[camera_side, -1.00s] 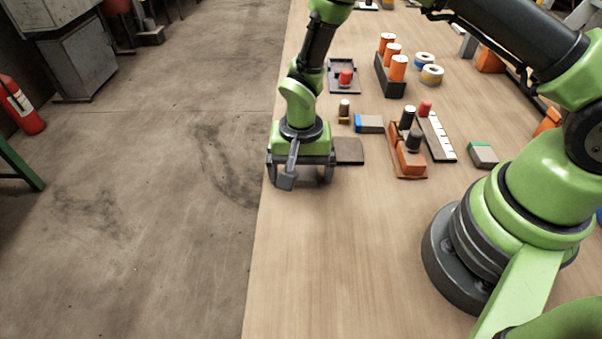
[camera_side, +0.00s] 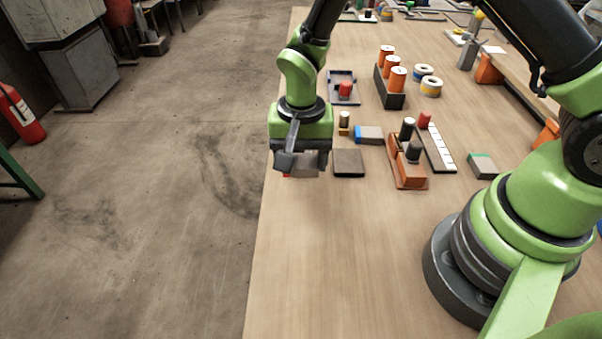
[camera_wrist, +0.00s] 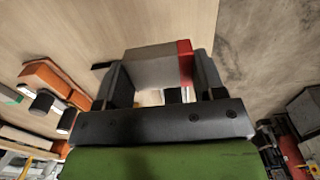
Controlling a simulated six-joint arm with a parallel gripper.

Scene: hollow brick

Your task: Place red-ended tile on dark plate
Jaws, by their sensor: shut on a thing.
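The red-ended tile (camera_side: 305,167) is a grey block with a red end, held between the jaws of my gripper (camera_side: 302,160). In the wrist view the tile (camera_wrist: 150,68) spans the jaws (camera_wrist: 160,80), with its red end (camera_wrist: 185,62) to the right. In the side view the red end shows at the lower left, partly hidden by a finger. The dark plate (camera_side: 349,164) is a flat dark brown square on the table, just right of my gripper. Its top is bare. The tile appears to be above the table, left of the plate.
A blue-ended tile (camera_side: 369,134) and a small black-topped peg (camera_side: 344,121) stand behind the plate. An orange holder (camera_side: 408,170) with dark cylinders is to the right. A green-ended tile (camera_side: 482,166) lies farther right. The table's left edge is close to my gripper; the front table is clear.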

